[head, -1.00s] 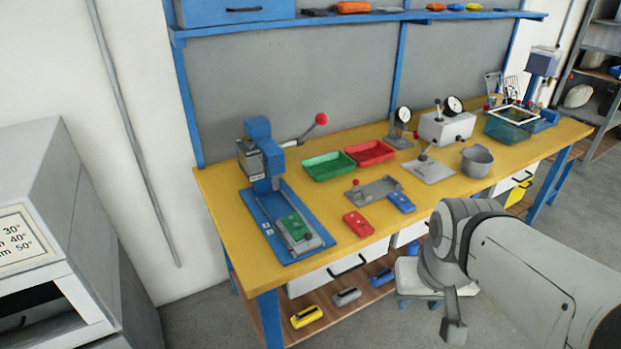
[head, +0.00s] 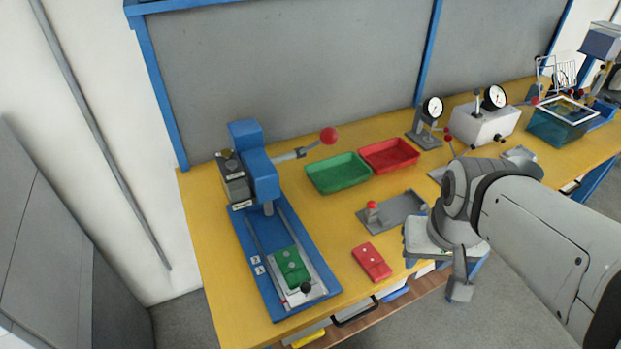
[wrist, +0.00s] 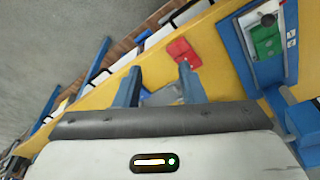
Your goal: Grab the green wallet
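The green wallet (head: 292,266) lies flat on the grey slide plate of the blue press (head: 253,165), near the bench's front left. It also shows at the upper right of the wrist view (wrist: 266,40). My gripper (head: 440,265) is to the right of the wallet in the head view, near the bench's front edge and apart from the wallet. In the wrist view its two blue fingers (wrist: 158,70) are spread with nothing held between them. The wallet is outside the finger gap.
A red wallet (head: 371,262) lies between the press and my gripper. A grey fixture (head: 397,212) with a red knob sits behind it. Green (head: 338,172) and red (head: 389,155) trays stand farther back. The press lever's red ball (head: 328,136) sticks out to the right.

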